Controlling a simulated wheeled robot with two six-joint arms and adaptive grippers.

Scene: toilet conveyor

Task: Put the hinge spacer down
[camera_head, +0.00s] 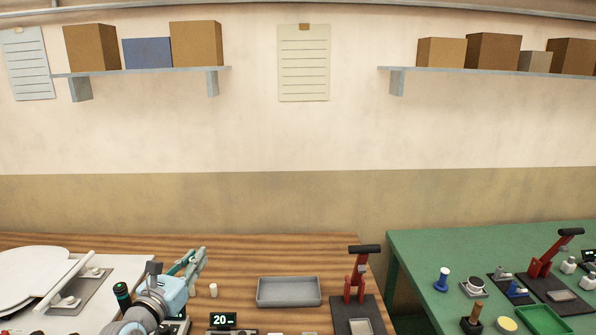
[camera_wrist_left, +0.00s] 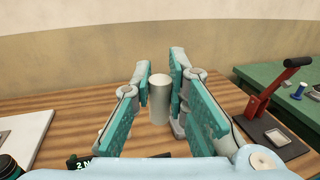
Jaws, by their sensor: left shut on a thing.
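The hinge spacer, a plain off-white cylinder, shows upright between the fingers of my left gripper in the left wrist view (camera_wrist_left: 158,99). My left gripper (camera_wrist_left: 160,85) has teal finger pads and is shut on it. In the head view the left gripper (camera_head: 198,259) is at the lower left, above the wooden bench. A small pale cylinder (camera_head: 213,290) shows upright just right of and below its fingers there. I cannot tell from that view whether it is the same piece or touches the bench. My right gripper is in neither view.
A grey tray (camera_head: 289,304) lies on the wooden bench (camera_head: 240,262), with a red lever press (camera_head: 357,280) to its right. A display reading 20 (camera_head: 222,320) is in front. White toilet seat parts (camera_head: 35,270) lie left. A green table (camera_head: 420,255) stands right.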

